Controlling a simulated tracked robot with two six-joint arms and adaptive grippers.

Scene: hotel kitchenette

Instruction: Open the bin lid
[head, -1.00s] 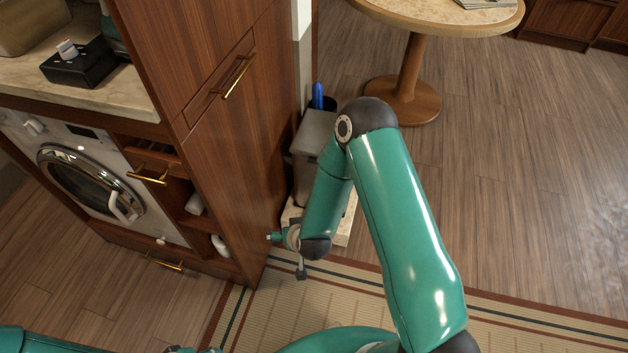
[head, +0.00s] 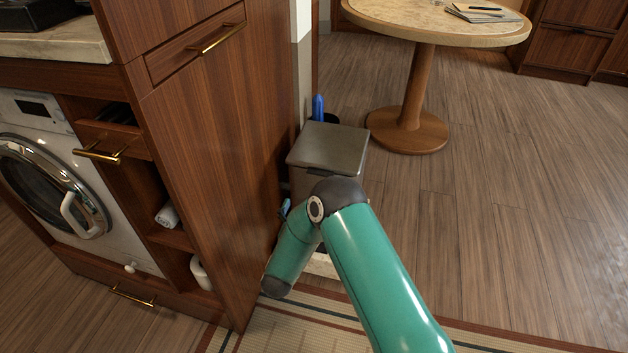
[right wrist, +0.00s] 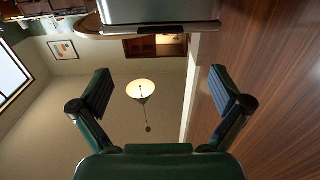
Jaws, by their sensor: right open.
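The grey metal bin (head: 320,150) stands beside the tall wooden cabinet, with its flat lid shut. My right arm covers the lower front of the bin in the head view. In the right wrist view the bin (right wrist: 160,11) fills the top middle, with a dark tab (right wrist: 160,29) on its edge. My right gripper (right wrist: 166,88) is open and empty, its two fingers spread wide below that edge and apart from it. In the head view it is mostly hidden by my forearm, low in front of the bin. My left gripper is out of view.
The tall wooden cabinet (head: 215,150) is close on the left of the bin. A dark container with a blue item (head: 318,107) stands behind the bin. A round table (head: 435,30) is behind to the right. The floor on the right is clear.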

